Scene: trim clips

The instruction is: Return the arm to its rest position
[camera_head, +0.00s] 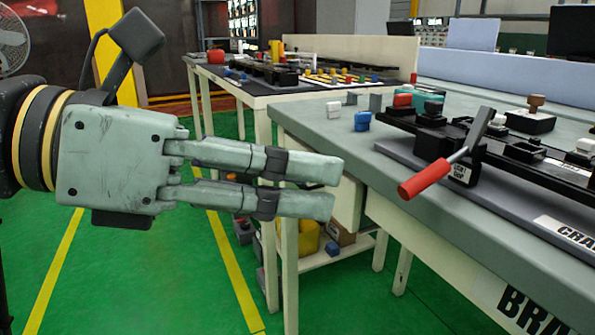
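My gripper (333,188) reaches in from the left in the head view, level, with its fingers pointing right. Its two fingers lie close together, nearly parallel, with a narrow gap between them at the tips. Nothing shows between the fingers. The fingertips are in front of the near left corner of the grey workbench (330,130) in the picture. I cannot tell their distance from it. The rest of the arm is cut off at the left edge.
The workbench holds a dark fixture (500,150) and a lever with a red handle (424,179) reaching toward the front edge. Blue (362,121) and white (334,109) clips lie near its left end. A second table (260,88) stands behind. Green floor (160,285) is open below.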

